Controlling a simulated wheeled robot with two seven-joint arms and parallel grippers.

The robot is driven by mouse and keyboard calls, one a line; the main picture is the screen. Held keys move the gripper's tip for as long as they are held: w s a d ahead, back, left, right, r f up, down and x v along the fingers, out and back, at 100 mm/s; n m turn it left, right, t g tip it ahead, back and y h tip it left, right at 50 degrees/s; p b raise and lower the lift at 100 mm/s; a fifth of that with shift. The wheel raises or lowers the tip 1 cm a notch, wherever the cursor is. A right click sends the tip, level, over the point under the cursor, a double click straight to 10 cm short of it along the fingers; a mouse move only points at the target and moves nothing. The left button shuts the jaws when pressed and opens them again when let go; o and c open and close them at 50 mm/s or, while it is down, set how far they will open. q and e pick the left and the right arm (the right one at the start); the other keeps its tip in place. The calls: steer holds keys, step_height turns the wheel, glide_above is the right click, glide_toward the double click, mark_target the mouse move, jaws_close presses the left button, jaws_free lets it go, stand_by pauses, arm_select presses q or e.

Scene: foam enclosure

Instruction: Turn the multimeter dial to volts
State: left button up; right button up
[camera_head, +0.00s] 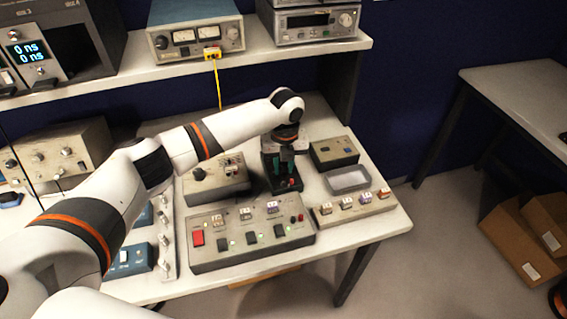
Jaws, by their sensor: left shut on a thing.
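My left gripper (282,166) points down over the middle of the bench, at the end of the white and orange-banded arm. It is shut on a small part of a dark device (291,185) below it, which looks like the multimeter. Green patches show at the fingers, and a red spot shows on the device's front part. The gripper hides most of the device's face, so the dial and its setting cannot be read. My right gripper is not in view.
A grey panel (250,250) with switches and a red button stands in front. A grey knob box (201,190) is to the left. A dark box (333,152), an empty-looking tray (347,180) and a switch strip (352,208) are to the right. A shelf (285,58) with instruments runs behind.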

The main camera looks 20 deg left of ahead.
mark_target(285, 168)
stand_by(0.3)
arm_select(q)
steer(key=o, duration=1)
steer(key=shift+r, duration=0.15)
step_height(285, 168, up, 12)
steer(key=b, duration=0.2)
steer(key=shift+w+d+b, duration=0.1)
steer(key=shift+d+b, duration=0.05)
steer(key=shift+b, duration=0.2)
steer(key=shift+f, duration=0.2)
